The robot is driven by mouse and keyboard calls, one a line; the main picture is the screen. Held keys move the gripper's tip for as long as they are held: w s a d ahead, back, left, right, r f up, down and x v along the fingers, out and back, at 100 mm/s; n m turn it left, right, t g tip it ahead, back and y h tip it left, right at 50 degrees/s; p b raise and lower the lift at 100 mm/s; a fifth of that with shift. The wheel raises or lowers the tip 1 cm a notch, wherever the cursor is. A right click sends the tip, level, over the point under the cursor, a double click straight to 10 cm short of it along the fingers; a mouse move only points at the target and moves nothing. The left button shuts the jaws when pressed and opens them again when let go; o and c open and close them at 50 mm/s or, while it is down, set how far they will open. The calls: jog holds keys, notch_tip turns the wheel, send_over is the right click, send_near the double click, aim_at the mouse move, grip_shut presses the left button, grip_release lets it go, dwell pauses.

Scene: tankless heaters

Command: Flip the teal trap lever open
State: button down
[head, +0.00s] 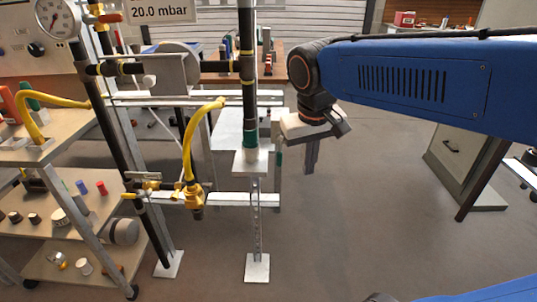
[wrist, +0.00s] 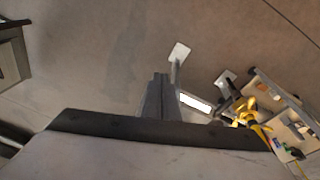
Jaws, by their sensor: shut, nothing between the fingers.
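My gripper (head: 311,157) points down with its fingers together and holds nothing. It hangs in free space to the right of the pipe stand. In the wrist view the closed fingers (wrist: 160,95) show above the floor. The lever cannot be made out in the wrist view.
A yellow hose with brass fittings (head: 192,150) hangs left of the stand. A shelf cart (head: 60,200) with several small parts stands at the far left. A grey cabinet (head: 462,150) stands at the right. The floor (head: 350,230) below my gripper is clear.

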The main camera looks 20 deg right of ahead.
jog(key=w+a+r+g+h, duration=0.2)
jog(key=w+a+r+h, duration=0.1)
jog(key=w+a, duration=1.1)
jog(key=shift+r, duration=0.55)
jog(key=d+f, duration=0.7)
jog(key=f, duration=0.2)
jog(key=shift+d+f, duration=0.15)
jog(key=shift+d, duration=0.25)
